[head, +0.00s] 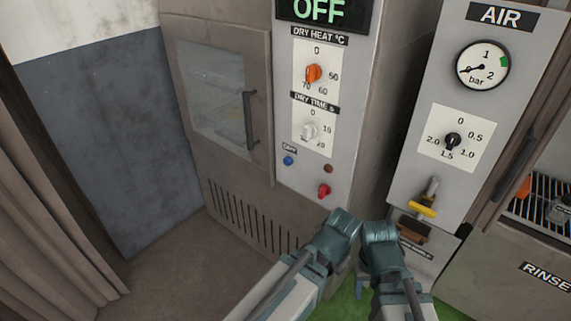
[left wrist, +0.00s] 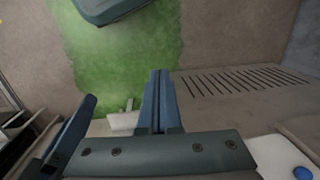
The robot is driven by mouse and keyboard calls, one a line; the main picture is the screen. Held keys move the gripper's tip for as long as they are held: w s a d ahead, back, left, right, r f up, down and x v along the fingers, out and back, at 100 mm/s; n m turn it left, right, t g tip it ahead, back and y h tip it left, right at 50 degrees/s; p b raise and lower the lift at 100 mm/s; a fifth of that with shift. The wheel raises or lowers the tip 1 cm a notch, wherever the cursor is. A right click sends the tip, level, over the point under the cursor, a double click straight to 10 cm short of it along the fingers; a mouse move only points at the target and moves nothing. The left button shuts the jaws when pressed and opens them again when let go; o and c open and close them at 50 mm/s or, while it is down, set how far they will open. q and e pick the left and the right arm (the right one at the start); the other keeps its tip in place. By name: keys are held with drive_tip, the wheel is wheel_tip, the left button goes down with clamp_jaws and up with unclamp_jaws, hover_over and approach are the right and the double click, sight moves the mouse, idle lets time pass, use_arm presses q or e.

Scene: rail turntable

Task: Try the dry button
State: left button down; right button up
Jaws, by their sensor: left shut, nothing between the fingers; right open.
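The blue dry button (head: 288,161) sits under a small label on the lower left of the grey control panel. A blue round button also shows at the lower right corner of the left wrist view (left wrist: 303,173). My left gripper (head: 335,233) is below and right of the button in the head view, apart from it. Its fingers show together, shut and empty, in the left wrist view (left wrist: 160,75). My right gripper (head: 380,238) is beside the left one, in front of the gap between panels. It is open; its fingertips are mostly hidden in the head view.
The panel also carries a lit OFF display (head: 318,10), an orange heat knob (head: 313,74), a white time knob (head: 310,131), a dark red lamp (head: 328,168) and a red switch (head: 324,190). A cabinet door handle (head: 250,118) protrudes at left. The AIR panel (head: 425,80) stands at right.

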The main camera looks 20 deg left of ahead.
sight(287, 162)
use_arm(q)
drive_tip(key=w+a+r+n+t+y+b, duration=0.1)
drive_tip(key=w+a+t+y+b, duration=0.4)
drive_tip(key=w+a+t+b, duration=1)
drive_tip(key=w+a+b, duration=0.2)
drive_tip(key=w+a, duration=1.1)
drive_tip(key=w, duration=0.1)
drive_tip(key=shift+r+y, duration=0.2)
drive_tip(key=shift+y, duration=0.2)
drive_tip(key=w+d, duration=0.3)
drive_tip(key=w, duration=0.5)
drive_tip(key=shift+w, duration=0.25)
idle(0.4)
drive_tip(key=shift+w+d, duration=0.15)
drive_tip(key=shift+w, duration=0.1)
